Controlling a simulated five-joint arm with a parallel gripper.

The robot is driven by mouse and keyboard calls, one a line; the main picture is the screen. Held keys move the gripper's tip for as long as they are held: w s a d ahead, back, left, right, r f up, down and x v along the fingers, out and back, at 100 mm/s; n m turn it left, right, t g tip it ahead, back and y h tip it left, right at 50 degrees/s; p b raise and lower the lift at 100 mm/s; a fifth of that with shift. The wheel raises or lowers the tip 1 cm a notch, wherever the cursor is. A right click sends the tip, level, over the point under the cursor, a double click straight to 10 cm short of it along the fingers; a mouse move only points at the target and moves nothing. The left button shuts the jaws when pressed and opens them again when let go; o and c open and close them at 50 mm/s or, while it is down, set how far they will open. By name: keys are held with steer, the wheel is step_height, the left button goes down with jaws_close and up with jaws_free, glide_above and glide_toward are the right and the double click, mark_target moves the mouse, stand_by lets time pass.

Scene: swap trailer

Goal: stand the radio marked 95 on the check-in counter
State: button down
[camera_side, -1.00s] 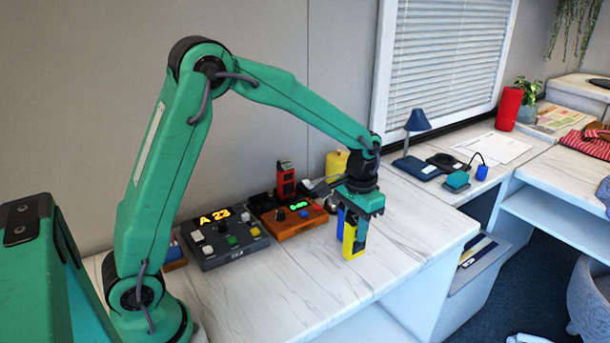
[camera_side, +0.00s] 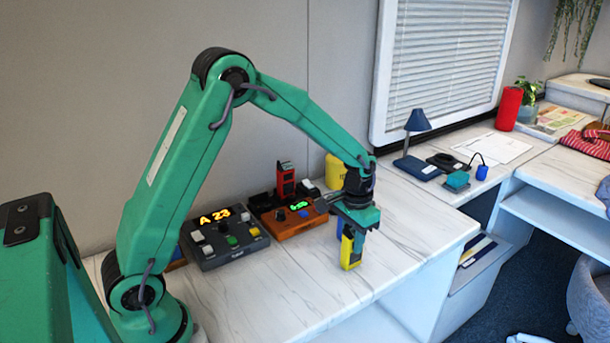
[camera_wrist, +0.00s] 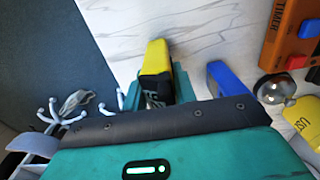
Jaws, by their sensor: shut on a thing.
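My gripper (camera_side: 352,232) is shut on a yellow-and-black radio (camera_side: 350,252) and points down over the front part of the white marbled counter (camera_side: 290,290). The radio hangs roughly upright below the jaws, its lower end at or just above the top; I cannot tell whether it touches. In the wrist view the radio (camera_wrist: 157,58) sits between the teal fingers. No number on it is readable. A blue block-like thing, perhaps another radio, is partly hidden behind my gripper and shows in the wrist view (camera_wrist: 228,80). A red radio (camera_side: 286,180) stands upright at the back.
A grey console reading "A 23" (camera_side: 222,238) and an orange timer (camera_side: 296,218) stand at the left and back. A yellow container (camera_side: 336,170) and a silver bell (camera_wrist: 274,88) are close by. The counter's front and right are clear up to its edge.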

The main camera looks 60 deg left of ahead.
steer(key=c, duration=1.1)
jaws_free()
steer(key=shift+f, duration=0.1)
step_height(320, 180, up, 12)
steer(key=shift+r, duration=0.15)
steer(key=shift+s+r, duration=0.1)
